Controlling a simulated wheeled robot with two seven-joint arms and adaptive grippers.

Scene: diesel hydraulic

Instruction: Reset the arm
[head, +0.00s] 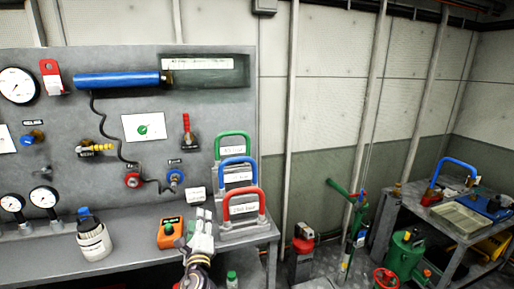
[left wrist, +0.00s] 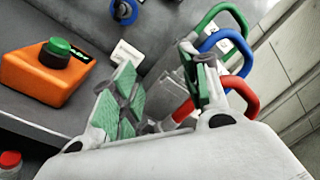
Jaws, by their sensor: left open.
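My left gripper (head: 203,218) reaches up from the bottom centre of the head view, at the front edge of the bench. In the left wrist view its two green-padded fingers (left wrist: 162,95) are apart, with nothing seen between them. Behind the fingers stand the handles: red (head: 243,202), blue (head: 238,172) and green (head: 232,145). An orange box with a green button (head: 170,233) sits on the bench just left of the gripper; it also shows at the left of the left wrist view (left wrist: 45,75). My right gripper is not in view.
A grey panel (head: 110,120) carries gauges, valves and a blue cylinder. A white bottle with a blue cap (head: 93,236) stands on the bench (head: 130,262). At the right are a green can (head: 403,252) and a cart with a tray (head: 458,218).

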